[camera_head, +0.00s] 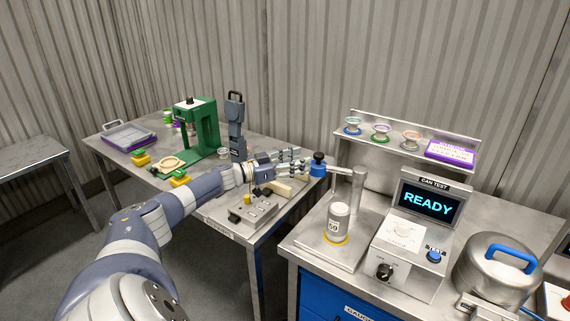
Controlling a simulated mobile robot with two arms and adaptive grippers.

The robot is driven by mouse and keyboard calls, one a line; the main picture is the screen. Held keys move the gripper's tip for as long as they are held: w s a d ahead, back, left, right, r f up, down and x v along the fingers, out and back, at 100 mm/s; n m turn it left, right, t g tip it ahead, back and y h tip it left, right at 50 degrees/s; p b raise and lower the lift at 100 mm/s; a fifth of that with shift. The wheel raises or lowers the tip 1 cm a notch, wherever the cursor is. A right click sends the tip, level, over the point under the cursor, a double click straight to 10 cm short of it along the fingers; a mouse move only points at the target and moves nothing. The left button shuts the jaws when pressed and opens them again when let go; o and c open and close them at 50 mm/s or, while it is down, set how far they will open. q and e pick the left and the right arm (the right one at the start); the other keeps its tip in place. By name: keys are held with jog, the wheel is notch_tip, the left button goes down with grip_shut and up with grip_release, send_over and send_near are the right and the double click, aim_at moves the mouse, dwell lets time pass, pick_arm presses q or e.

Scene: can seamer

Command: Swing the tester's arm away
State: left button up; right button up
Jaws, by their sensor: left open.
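The can tester stands on the right bench, with a screen (429,203) that reads READY. Its grey post (358,188) carries a swing arm (341,169) that reaches left toward a blue knob (318,166). A labelled can (338,224) stands upright on a yellow ring below the arm. My left gripper (303,163) is open, its fingers pointing right at the blue knob. The fingertips are close to the knob; I cannot tell whether they touch it. My right gripper is not in view.
A control box (404,254) with a black dial and blue button stands right of the can. A domed metal lid (497,262) with a blue handle is at far right. A shelf (385,143) holds several small dishes behind. A green press (196,130) stands on the left bench.

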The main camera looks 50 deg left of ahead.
pick_arm(q)
jog(key=shift+v, duration=2.1)
